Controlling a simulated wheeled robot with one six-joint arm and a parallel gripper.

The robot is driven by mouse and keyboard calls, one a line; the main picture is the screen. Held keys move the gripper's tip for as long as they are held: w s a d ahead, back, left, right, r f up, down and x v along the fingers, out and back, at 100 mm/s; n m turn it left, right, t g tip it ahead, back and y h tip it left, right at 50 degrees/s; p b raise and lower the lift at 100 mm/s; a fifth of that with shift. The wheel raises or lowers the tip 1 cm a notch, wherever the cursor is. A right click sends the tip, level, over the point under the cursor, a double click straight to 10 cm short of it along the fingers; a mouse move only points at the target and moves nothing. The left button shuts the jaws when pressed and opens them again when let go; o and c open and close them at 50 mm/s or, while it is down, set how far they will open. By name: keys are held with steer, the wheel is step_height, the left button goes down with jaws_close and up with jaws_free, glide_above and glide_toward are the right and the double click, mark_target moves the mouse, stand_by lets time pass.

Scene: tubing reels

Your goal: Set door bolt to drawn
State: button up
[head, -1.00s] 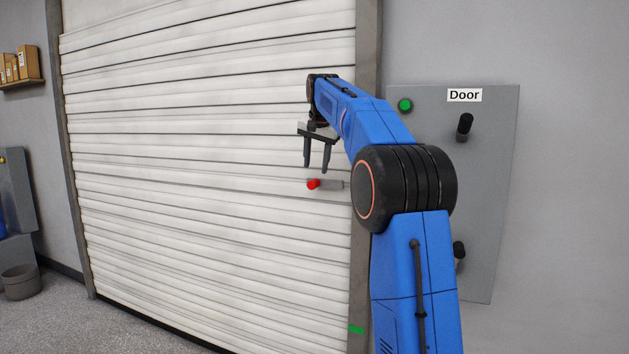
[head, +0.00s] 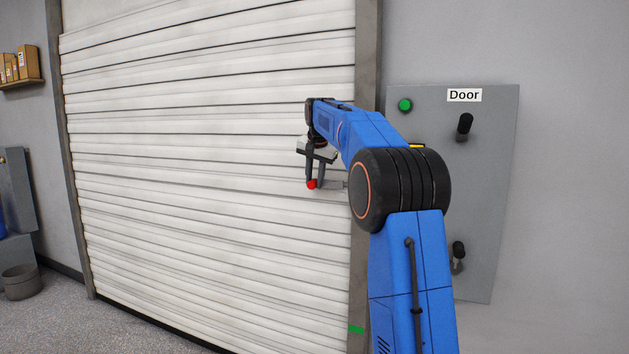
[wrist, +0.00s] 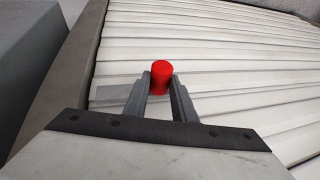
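The door bolt is a grey bar (head: 333,185) with a red knob (head: 311,185) at its left end, in front of the shutter's right side. In the wrist view the red knob (wrist: 160,72) stands between my fingertips, and the grey bar (wrist: 112,96) runs off to the left behind the left finger. My gripper (head: 314,181) points down over the bolt from above. Its two fingers appear closed against the sides of the knob, one on each side; they also show in the wrist view (wrist: 162,86). The fingers partly hide the bar.
A grey panel (head: 488,200) labelled "Door" is on the wall at the right, with a green button (head: 405,105) and two black-knobbed levers, upper (head: 465,124) and lower (head: 458,250). A green mark (head: 356,329) is low on the door frame (head: 366,60). The white shutter (head: 200,150) fills the left.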

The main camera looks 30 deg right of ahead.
jaws_close()
steer(key=shift+w+a, duration=0.8)
steer(key=shift+w, duration=0.25)
steer(key=shift+w+a, duration=0.8)
steer(key=shift+w, duration=0.25)
steer(key=o, duration=0.9)
jaws_free()
steer(key=shift+w+a, duration=0.1)
steer(key=shift+c, duration=0.2)
steer(key=shift+r, duration=0.1)
steer(key=v, duration=1.7)
